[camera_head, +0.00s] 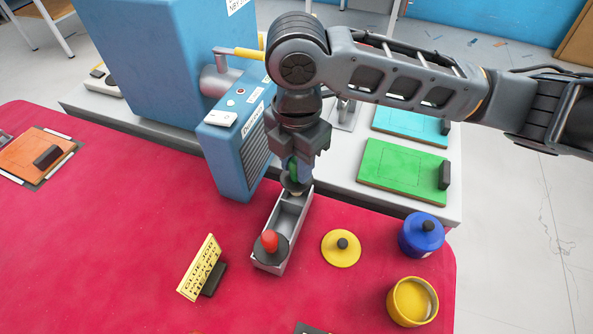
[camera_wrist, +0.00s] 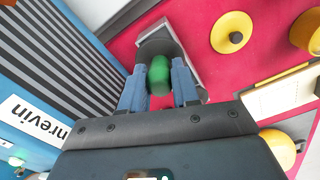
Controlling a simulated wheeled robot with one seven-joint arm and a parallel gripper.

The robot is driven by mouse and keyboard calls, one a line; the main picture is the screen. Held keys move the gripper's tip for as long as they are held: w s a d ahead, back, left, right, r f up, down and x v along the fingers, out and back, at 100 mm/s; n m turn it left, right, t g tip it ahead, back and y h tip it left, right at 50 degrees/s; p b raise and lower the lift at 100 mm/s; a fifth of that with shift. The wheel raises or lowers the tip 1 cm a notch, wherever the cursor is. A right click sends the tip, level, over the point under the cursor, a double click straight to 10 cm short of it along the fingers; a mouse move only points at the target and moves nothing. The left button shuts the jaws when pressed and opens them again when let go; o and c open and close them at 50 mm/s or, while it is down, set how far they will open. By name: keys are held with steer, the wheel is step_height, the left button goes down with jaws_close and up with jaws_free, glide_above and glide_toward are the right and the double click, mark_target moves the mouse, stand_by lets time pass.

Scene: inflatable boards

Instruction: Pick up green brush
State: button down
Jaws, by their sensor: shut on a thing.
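The green brush (camera_head: 292,172) is upright at the far end of a small grey tray, its green handle between my fingers. In the wrist view its rounded green handle (camera_wrist: 160,74) shows between the two blue-grey fingertips. My gripper (camera_head: 297,170) points down and is shut on the handle. The brush's dark base sits at or just above the tray's far compartment; I cannot tell if it touches. The grey tray (camera_head: 272,226) also holds a red-handled brush (camera_head: 270,242) in its near end.
A blue machine (camera_head: 226,150) stands close left of my gripper. A yellow lid (camera_head: 341,248), a yellow pot (camera_head: 412,301) and a blue pot (camera_head: 421,234) stand to the right. A yellow sign (camera_head: 201,268) is at front left. Green board (camera_head: 402,168) lies behind right.

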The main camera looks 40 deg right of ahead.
steer(key=s+d+r, duration=0.6)
steer(key=d, duration=0.4)
steer(key=shift+r, duration=0.4)
steer(key=shift+s, duration=0.1)
steer(key=c, duration=1.4)
jaws_free()
steer(key=c, duration=0.4)
steer(key=shift+o, duration=0.2)
